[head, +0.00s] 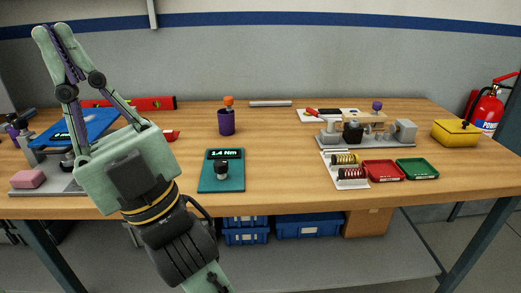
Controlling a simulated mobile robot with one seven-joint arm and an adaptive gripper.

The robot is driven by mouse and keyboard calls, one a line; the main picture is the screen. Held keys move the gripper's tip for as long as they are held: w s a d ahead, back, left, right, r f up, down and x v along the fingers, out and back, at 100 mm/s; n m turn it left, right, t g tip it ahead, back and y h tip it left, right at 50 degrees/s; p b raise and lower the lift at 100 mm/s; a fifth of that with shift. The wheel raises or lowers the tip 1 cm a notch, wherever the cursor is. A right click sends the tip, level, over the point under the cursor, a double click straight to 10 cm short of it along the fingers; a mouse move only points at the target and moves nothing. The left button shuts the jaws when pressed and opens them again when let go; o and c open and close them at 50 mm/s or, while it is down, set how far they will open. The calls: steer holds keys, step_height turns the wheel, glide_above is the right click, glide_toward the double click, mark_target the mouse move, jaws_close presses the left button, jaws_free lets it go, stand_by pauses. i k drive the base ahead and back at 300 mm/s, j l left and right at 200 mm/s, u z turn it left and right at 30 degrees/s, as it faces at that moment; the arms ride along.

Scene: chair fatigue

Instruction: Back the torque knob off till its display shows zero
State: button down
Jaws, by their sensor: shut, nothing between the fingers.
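The torque knob (221,170) is a small dark knob with a pale front on a teal panel (222,186) lying on the bench. The panel's display (224,154) sits just behind the knob and reads 1.4 Nm. My gripper (53,30) is raised at the upper left, fingers pointing up and away from the bench. Its fingers are shut and empty. It is well to the left of the knob and not touching it. Which way the knob is turned cannot be told.
A purple cup (227,122) with an orange-topped tool stands behind the panel. A metal fixture (368,138), red tray (384,171), green tray (417,169) and yellow box (455,133) are at right. A pink block (28,179) lies at left. Bench space right of the panel is clear.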

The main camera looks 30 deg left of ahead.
mark_target(220, 165)
steer(key=i+u, duration=0.1)
steer(key=u, duration=1.05)
